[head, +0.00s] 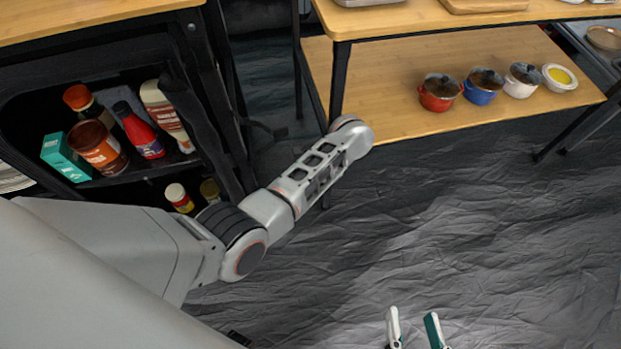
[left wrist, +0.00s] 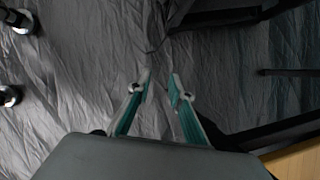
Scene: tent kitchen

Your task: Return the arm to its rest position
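My left arm (head: 310,178) comes in from the left in the head view and reaches up toward the lower shelf of the table. Its gripper is not seen in the head view. In the left wrist view my left gripper (left wrist: 160,88) has its two teal-padded fingers apart, with nothing between them and dark wrinkled floor sheet beyond. My right gripper (head: 414,328) shows at the bottom edge of the head view, over the floor. Its fingertips are apart with nothing between them. The rest of the right arm is out of view.
A dark cabinet with bottles and jars (head: 100,148) stands at the left, near my left arm. A wooden table (head: 400,95) stands at the back, with several small pots (head: 440,92) and a white bowl (head: 560,78) on its lower shelf. The floor sheet (head: 480,240) is clear at right.

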